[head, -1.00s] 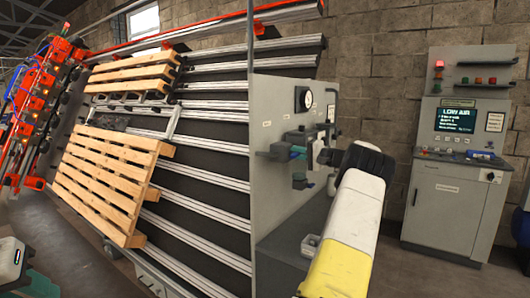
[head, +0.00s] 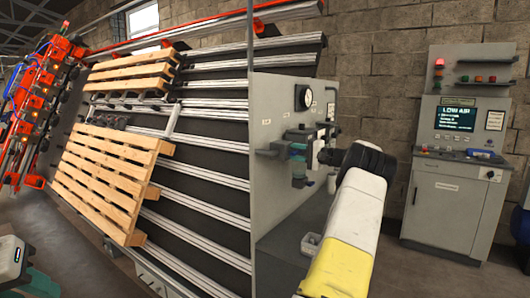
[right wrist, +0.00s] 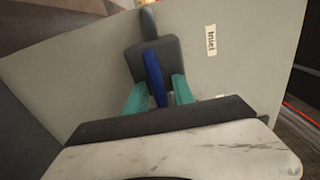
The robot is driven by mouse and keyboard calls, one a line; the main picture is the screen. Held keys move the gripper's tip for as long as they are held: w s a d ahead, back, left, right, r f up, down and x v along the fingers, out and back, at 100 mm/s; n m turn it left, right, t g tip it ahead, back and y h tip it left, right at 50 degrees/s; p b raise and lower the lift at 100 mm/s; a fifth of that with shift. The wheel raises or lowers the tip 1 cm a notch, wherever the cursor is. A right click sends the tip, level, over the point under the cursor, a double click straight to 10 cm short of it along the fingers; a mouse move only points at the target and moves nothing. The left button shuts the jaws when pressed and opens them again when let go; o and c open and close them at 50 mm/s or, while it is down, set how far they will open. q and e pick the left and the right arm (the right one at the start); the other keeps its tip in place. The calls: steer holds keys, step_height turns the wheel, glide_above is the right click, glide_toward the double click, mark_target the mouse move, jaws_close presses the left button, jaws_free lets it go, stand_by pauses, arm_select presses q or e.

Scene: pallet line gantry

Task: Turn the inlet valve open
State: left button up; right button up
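The inlet valve shows in the right wrist view as a dark block on a grey panel, with a blue lever (right wrist: 155,78) standing out from it. A small "Inlet" label (right wrist: 211,40) is to its right. My right gripper (right wrist: 160,94) has its two teal fingers on either side of the blue lever. The left finger looks close to it; a narrow gap shows on the right. In the head view my right gripper (head: 298,162) is at the panel's valve fittings, and the lever is hidden. My left gripper (head: 34,284) is partly in view at the bottom left.
The grey panel (head: 272,200) carries a round gauge (head: 305,97). A control cabinet (head: 452,200) with a lit red beacon and a "LOW AIR" screen (head: 455,118) stands at the right. Wooden pallets (head: 105,180) lie on the sloped rails at the left.

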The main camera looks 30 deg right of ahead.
mark_target(301, 152)
stand_by(0.3)
steer(key=v, duration=0.7)
steer(key=shift+s+d, duration=0.2)
steer(key=shift+s, duration=0.15)
steer(key=shift+s, duration=0.1)
